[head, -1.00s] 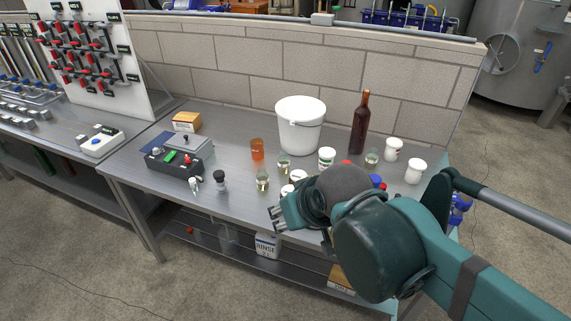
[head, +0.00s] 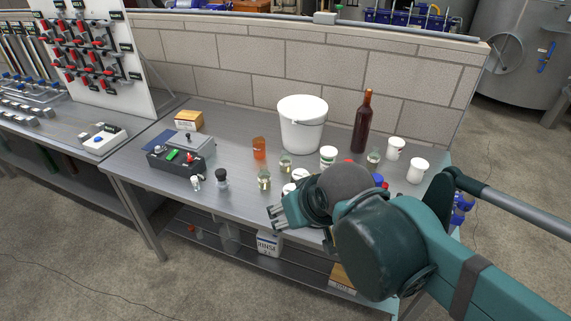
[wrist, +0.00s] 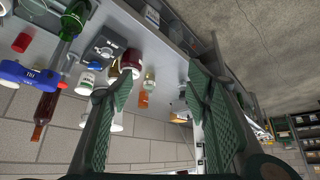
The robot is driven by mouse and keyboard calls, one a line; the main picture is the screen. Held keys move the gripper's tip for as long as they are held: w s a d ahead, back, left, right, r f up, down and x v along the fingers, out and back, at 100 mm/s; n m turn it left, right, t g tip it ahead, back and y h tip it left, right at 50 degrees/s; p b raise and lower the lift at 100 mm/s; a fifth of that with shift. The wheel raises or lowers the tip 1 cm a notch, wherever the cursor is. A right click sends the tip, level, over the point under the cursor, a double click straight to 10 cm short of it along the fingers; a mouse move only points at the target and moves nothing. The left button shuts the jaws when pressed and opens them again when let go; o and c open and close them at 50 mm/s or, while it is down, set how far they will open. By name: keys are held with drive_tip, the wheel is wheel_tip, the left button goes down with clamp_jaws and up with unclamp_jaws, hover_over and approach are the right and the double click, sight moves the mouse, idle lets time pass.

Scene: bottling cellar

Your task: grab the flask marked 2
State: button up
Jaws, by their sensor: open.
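Small glass flasks with pale yellowish contents stand on the steel bench: one (head: 264,181) near the front, one (head: 285,164) behind it, and one (head: 373,159) to the right by the bottle. Their marks are too small to read, so I cannot tell which is number 2. My gripper (head: 276,217) is open and empty at the bench's front edge, nearer the camera than the front flask. In the wrist view my gripper (wrist: 158,78) has its fingers wide apart. A small glass vessel (wrist: 149,83) and an orange beaker (wrist: 143,100) show beyond and between them.
A white bucket (head: 302,125) and a dark red bottle (head: 361,125) stand at the back. An orange beaker (head: 259,148), a black-capped jar (head: 221,179) and a grey device (head: 182,154) are to the left. White tubs (head: 417,171) stand right. My arm hides part of the bench.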

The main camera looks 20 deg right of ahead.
drive_tip(key=w+d+r+n+g+p, duration=0.25)
drive_tip(key=w+r+n, duration=0.25)
drive_tip(key=w, duration=0.7)
drive_tip(key=n+g+p, duration=0.3)
drive_tip(key=n+p, duration=0.3)
drive_tip(key=n, duration=0.2)
approach(285, 154)
drive_tip(key=s+a+r, duration=0.3)
drive_tip(key=s+a, duration=0.2)
drive_tip(key=s, duration=0.1)
drive_tip(key=w+d+f+n, duration=0.1)
drive_tip(key=w+f, duration=0.1)
drive_tip(key=f, duration=0.1)
drive_tip(key=w+d+f+n+g+p, duration=0.1)
drive_tip(key=w+d+f, duration=0.1)
drive_tip(key=w+f, duration=0.1)
drive_tip(key=w+d+f+n+p, duration=0.1)
drive_tip(key=w+d+f+n, duration=0.1)
drive_tip(key=w+f, duration=0.1)
drive_tip(key=shift+d+f, duration=0.1)
drive_tip(key=shift+f, duration=0.5)
drive_tip(key=shift+w+d+f+n+g, duration=0.2)
drive_tip(key=shift+f+n+g, duration=0.1)
drive_tip(key=shift+f, duration=0.2)
drive_tip(key=shift+f, duration=1.25)
